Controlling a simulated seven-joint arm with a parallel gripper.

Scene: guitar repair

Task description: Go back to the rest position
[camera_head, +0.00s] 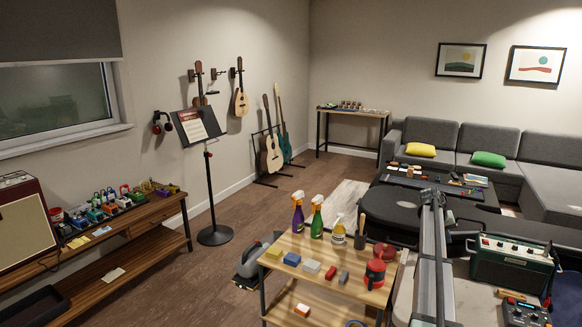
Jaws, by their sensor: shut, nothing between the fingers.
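I cannot make out my gripper in the head view. A long grey metal structure (430,265) rises from the bottom edge at right of centre, and no fingers can be told apart on it. The task names no object to handle.
A wooden cart (285,268) at front centre holds spray bottles, coloured blocks and a red container (375,274). Black case-like shapes (390,207) and a green amplifier (512,262) stand at right. A pedal bench (125,225) is at left. Floor is open around the music stand (212,236).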

